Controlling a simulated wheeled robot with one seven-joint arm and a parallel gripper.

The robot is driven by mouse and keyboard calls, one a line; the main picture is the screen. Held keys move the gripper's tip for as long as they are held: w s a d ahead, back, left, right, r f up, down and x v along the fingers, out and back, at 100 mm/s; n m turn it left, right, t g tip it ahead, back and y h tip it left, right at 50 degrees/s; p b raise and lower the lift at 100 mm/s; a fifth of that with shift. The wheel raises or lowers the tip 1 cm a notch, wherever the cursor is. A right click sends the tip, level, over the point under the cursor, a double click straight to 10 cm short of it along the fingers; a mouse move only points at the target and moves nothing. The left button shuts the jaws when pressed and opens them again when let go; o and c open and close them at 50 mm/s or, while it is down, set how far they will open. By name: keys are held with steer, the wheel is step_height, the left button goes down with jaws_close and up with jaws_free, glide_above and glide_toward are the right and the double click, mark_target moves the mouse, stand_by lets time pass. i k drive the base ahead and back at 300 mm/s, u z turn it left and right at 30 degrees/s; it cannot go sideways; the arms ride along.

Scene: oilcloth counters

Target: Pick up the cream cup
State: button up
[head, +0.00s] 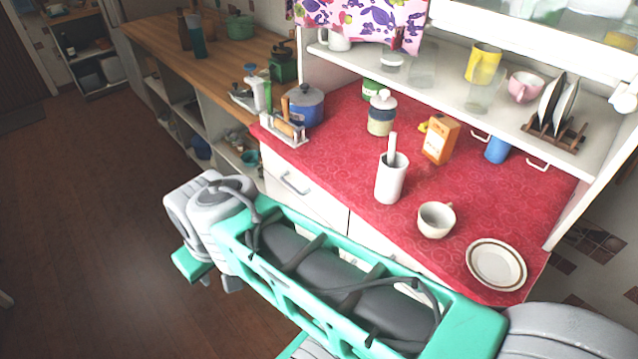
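The cream cup (435,220) stands upright on the red oilcloth counter (330,166), near its front edge. Its handle points to the back right, and its open top shows an empty-looking inside. My arm crosses the lower part of the head view, in front of the counter and below the cup. My gripper is not in the picture, so I cannot see its fingers.
A cream plate (496,265) lies right of the cup. A white mortar with pestle (390,178) stands to its left. Behind are an orange box (440,139), a blue cup (497,149) and a lidded jar (381,114). A shelf (440,90) overhangs the back.

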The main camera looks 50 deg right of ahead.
mark_target(435, 221)
steer(key=z, duration=0.55)
steer(key=k, duration=1.25)
steer(key=u, duration=0.25)
steer(key=i, duration=1.8)
steer(key=z, duration=0.75)
